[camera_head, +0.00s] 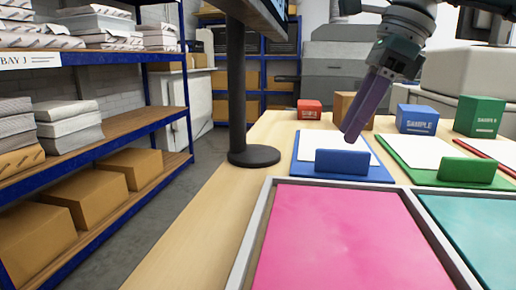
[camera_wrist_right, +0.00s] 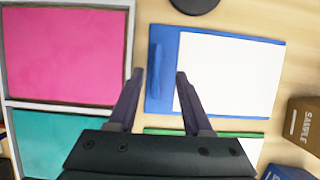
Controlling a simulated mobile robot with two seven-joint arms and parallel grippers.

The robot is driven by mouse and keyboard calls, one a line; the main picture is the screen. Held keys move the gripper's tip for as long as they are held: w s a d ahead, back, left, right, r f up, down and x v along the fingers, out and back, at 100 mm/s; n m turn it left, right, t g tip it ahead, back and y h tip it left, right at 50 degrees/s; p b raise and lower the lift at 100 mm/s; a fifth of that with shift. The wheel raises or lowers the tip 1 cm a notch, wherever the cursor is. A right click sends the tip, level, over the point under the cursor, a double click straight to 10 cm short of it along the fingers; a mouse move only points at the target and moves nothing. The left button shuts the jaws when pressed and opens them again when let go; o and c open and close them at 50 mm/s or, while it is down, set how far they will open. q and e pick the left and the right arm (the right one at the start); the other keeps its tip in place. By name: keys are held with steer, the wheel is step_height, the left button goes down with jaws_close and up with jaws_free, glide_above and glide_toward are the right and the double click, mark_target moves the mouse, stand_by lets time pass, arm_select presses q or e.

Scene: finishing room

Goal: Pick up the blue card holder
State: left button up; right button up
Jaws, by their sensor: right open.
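The blue card holder (camera_head: 342,162) is a small upright blue block at the near edge of a blue board (camera_head: 378,173) with a white sheet on it. In the right wrist view the holder (camera_wrist_right: 155,66) runs lengthwise along the board's left edge. My right gripper (camera_head: 352,136) is open and points down above the board; its fingertips show just above the holder. In the wrist view the fingertips of my right gripper (camera_wrist_right: 160,72) lie to either side of the holder's lower part, with nothing held. The exact height gap is hard to tell. My left gripper is out of view.
A similar green holder (camera_head: 467,169) stands right of the blue one. A grey-rimmed tray (camera_head: 257,224) with pink and teal panels lies in front. A black post base (camera_head: 254,156) stands left. Red (camera_head: 309,109), brown (camera_head: 344,107), blue (camera_head: 417,119) and green (camera_head: 478,117) boxes stand behind.

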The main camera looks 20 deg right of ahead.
mark_target(345, 150)
steer(key=x, duration=0.3)
steer(key=s+x, duration=0.1)
steer(key=shift+w+d+f, duration=0.1)
steer(key=shift+d+f, duration=0.05)
steer(key=shift+f, duration=0.4)
steer(key=shift+w+f, duration=0.15)
steer(key=shift+f, duration=0.1)
steer(key=shift+c, duration=0.2)
jaws_close()
steer(key=shift+r, duration=0.1)
stand_by(0.3)
